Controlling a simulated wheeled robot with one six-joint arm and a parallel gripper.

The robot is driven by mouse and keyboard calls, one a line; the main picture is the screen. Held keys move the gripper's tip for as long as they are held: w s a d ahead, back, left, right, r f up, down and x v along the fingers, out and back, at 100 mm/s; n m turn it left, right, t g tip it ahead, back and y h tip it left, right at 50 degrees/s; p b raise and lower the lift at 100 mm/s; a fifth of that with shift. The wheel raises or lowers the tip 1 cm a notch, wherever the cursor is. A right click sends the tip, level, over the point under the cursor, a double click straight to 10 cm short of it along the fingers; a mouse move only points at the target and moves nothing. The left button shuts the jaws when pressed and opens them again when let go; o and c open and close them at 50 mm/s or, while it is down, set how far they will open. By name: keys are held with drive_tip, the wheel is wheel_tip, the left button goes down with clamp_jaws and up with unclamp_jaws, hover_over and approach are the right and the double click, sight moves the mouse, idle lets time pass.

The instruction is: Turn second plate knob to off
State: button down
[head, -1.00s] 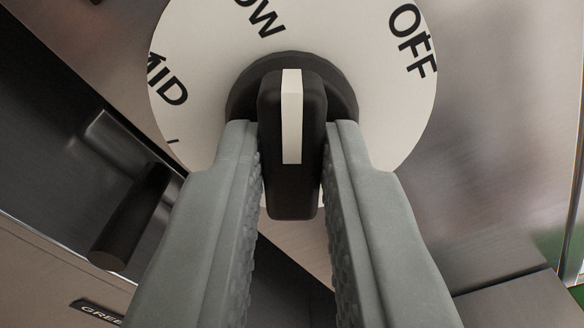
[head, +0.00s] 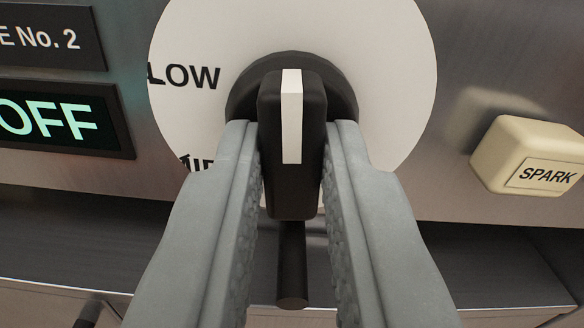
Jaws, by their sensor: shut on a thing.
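The second plate knob (head: 291,190) is a black bar grip with a white pointer stripe, on a round white dial (head: 390,60). My gripper (head: 291,145) is shut on the bar, one grey finger on each side. The stripe points straight up in the picture. LOW shows on the dial's left and part of MID at lower left. The dial's top is cut off by the frame, so the mark there is out of view. The display (head: 60,120) at left, under a label ending "E No. 2", glows green and reads OFF.
A cream SPARK button (head: 530,157) sticks out of the metal panel at right. Below the panel is a dark recess, with a dark rod (head: 292,268) beneath the knob between my fingers. The panel between dial and button is bare.

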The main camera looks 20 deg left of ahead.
drive_tip(key=shift+f+m, duration=0.1)
drive_tip(key=shift+m, duration=0.5)
drive_tip(key=c, duration=1.4)
unclamp_jaws()
drive_tip(key=shift+o, duration=0.2)
drive_tip(key=shift+s, duration=0.1)
drive_tip(key=v, duration=1.7)
drive_tip(key=shift+s, duration=0.15)
